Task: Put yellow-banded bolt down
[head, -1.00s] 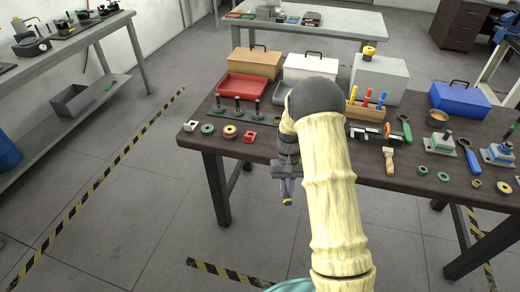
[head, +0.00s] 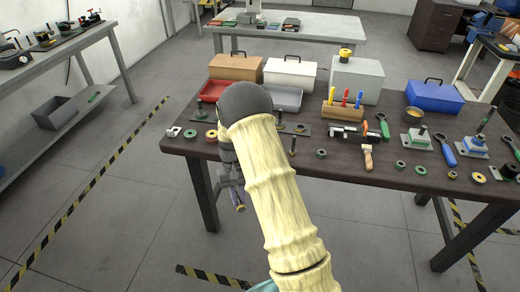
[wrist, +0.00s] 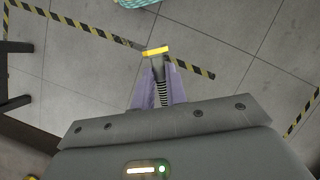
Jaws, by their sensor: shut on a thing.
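My gripper (head: 238,202) is below and in front of the table's front edge, over the floor. In the wrist view its purple fingers (wrist: 158,95) are shut on the yellow-banded bolt (wrist: 156,51). The bolt's yellow end points away from my palm, and its dark threaded shank lies between the fingers. In the head view only a small yellow tip of the bolt (head: 241,208) shows. The dark workbench (head: 340,165) stands beyond the gripper. My arm hides part of its left side.
On the bench are a red tray (head: 212,90), a grey tray (head: 287,98), a wooden tool holder (head: 345,112), a blue toolbox (head: 433,96) and small fixtures with green and blue bases. Several rings lie along the front. Open floor lies left of the bench.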

